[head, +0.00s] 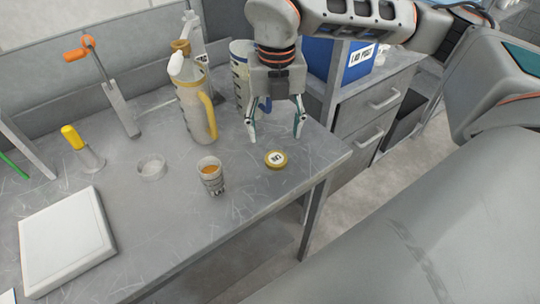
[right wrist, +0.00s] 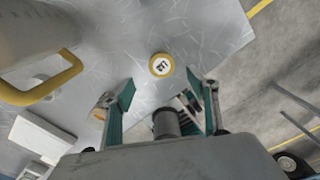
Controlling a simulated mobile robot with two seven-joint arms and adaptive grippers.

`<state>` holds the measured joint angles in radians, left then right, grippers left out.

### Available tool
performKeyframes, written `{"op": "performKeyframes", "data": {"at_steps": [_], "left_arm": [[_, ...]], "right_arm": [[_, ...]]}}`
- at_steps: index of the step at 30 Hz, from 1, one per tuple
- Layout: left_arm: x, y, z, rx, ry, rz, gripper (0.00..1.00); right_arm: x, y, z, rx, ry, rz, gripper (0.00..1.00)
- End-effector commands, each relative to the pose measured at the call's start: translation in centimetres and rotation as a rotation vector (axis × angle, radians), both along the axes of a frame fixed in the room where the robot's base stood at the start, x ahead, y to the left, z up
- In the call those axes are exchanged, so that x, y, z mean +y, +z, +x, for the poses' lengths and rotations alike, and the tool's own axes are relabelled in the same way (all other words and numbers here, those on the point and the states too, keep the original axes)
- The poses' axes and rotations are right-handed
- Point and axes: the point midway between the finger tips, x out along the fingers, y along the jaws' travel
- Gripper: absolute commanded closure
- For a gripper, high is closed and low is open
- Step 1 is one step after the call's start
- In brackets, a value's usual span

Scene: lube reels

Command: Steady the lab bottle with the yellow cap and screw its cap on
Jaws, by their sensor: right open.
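The yellow cap (head: 276,158) lies flat on the grey table near its right edge, with a white marked disc on top. It also shows in the right wrist view (right wrist: 160,65), ahead of the fingertips. A small open-topped bottle (head: 211,178) with amber content and dark print stands upright to the left of the cap; it appears to be the lab bottle. My right gripper (head: 276,138) points down just above and behind the cap, open and empty, with its two fingers apart. My left gripper is not in view.
A tall jug (head: 190,103) with a yellow handle stands left of the right gripper. A clear dish (head: 152,168), a yellow-topped tool (head: 73,138), an orange-handled crank (head: 77,54) and a white box (head: 65,238) are farther left. A blue bin (head: 335,62) stands behind right. The front right table area is clear.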

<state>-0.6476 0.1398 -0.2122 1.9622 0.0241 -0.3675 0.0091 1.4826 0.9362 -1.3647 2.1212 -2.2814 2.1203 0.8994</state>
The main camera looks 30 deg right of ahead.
Motion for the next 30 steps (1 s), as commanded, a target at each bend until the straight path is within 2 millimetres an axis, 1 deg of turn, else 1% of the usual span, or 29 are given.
{"op": "performKeyframes", "data": {"at_steps": [8,11,16,26,30], "left_arm": [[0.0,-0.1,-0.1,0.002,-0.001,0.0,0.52],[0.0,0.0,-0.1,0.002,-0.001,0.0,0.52],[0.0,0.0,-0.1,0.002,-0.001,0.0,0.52],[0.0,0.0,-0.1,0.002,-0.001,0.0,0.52],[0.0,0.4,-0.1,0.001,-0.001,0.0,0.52]], "right_arm": [[0.0,-0.1,0.0,0.001,0.002,0.002,0.41],[0.0,-0.8,-0.1,0.003,0.002,0.001,0.41],[0.0,-2.5,-0.1,0.004,0.002,0.002,0.41],[0.0,-2.8,0.0,0.002,0.003,0.002,0.41],[-0.1,-4.4,-0.2,0.005,0.003,0.002,0.41]]}}
